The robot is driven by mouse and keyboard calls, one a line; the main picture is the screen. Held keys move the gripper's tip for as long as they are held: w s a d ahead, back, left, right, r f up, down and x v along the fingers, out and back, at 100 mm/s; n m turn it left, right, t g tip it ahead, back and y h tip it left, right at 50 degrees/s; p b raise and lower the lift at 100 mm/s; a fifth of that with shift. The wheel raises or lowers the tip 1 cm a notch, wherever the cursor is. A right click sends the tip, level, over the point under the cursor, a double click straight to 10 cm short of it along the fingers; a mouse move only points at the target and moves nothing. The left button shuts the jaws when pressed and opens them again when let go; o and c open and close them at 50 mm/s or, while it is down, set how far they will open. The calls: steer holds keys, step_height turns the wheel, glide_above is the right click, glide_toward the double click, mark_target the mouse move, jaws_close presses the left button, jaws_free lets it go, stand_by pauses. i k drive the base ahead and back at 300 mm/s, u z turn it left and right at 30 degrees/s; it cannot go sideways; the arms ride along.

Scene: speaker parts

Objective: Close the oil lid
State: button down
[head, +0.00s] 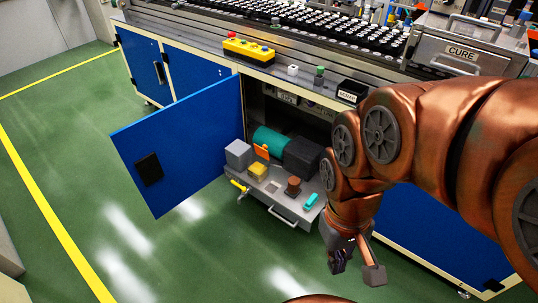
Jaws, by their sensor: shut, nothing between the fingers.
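A pulled-out tray (262,190) sits in the open lower cabinet and carries a teal motor (271,140) with a dark block (303,156) beside it. A small orange flap (262,152) stands tilted in front of the motor; it may be the oil lid, but I cannot tell for sure. A brown round part (293,186) stands near the tray's right side. My gripper (357,268) hangs below and right of the tray, over the green floor, apart from everything. It is shut and empty.
The blue cabinet door (185,145) stands open to the left of the tray. A grey box (238,154), a yellow block (257,171) and a small teal part (311,200) are on the tray. The workbench (215,68) runs above. The floor in front is clear.

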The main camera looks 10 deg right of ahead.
mark_target(261, 151)
steer(key=u, duration=0.55)
steer(key=i, duration=1.5)
steer(key=z, duration=0.3)
